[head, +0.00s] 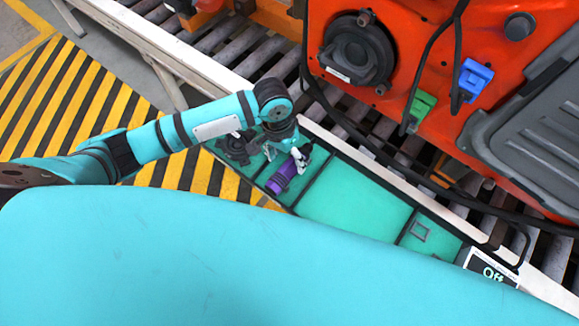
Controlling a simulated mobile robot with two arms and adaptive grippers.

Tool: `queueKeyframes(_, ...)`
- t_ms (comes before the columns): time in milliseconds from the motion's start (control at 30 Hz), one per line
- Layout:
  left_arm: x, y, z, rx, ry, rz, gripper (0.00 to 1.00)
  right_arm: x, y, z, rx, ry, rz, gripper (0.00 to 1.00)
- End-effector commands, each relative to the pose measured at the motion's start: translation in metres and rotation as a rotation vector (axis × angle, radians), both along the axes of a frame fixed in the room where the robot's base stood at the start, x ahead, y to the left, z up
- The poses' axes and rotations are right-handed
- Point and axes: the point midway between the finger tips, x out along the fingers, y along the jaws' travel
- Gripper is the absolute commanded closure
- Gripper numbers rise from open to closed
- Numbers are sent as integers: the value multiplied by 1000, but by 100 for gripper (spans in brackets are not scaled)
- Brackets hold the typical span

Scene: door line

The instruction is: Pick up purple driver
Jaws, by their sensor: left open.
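The purple driver (284,178) lies in a left compartment of the green tray (350,205), tilted up toward the right. My left gripper (295,163) is over the driver's upper end, pointing down. It is open, with its fingers close around or beside that end; I cannot tell whether they touch it. The wrist hides part of the compartment and the driver's far end. My right gripper is not in view.
A dark part (237,148) lies in the tray left of the driver. A large orange unit (430,60) with a blue connector (474,78) and a green connector (422,106) stands on the roller conveyor behind. The tray's middle compartment is empty. Black cables hang near the conveyor rail.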

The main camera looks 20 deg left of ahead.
Motion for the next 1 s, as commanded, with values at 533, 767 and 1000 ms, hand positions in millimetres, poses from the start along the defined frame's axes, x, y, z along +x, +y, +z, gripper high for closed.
queueKeyframes(533, -5, -3, -48, 1, 0, -1, 31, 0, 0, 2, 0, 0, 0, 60)
queueKeyframes(767, -5, -3, -48, 1, 0, 0, 52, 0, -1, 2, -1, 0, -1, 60)
queueKeyframes(1000, -5, -3, -48, 1, 0, 0, 84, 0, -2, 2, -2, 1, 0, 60)
